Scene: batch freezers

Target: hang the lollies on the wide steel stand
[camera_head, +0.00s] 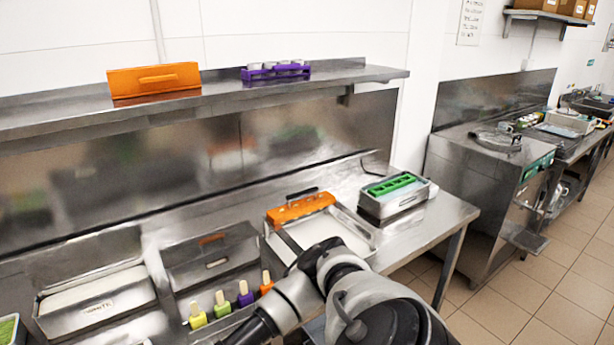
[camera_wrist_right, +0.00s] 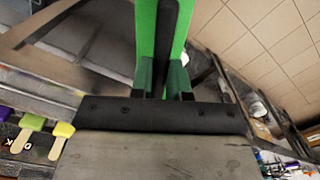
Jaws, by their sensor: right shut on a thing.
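Several lollies stand in a row with pale sticks up: yellow-green (camera_head: 197,320), green (camera_head: 222,310), purple (camera_head: 246,299) and orange (camera_head: 266,289). They are beside an open steel container (camera_head: 212,262); what supports them is mostly hidden. A wide steel holder with a white label (camera_head: 98,308) is left of them; I cannot tell which piece is the wide steel stand. The right wrist view shows a green lolly (camera_wrist_right: 32,122) and a yellow one (camera_wrist_right: 63,130) at left. My left gripper is out of view.
A steel tray (camera_head: 372,243) with an orange mould (camera_head: 300,207) and a steel box with a green slotted rack (camera_head: 391,184) stand on the counter, right. A shelf (camera_head: 345,78) above carries an orange block (camera_head: 153,80) and a purple rack (camera_head: 276,71). My right arm hides part of the front.

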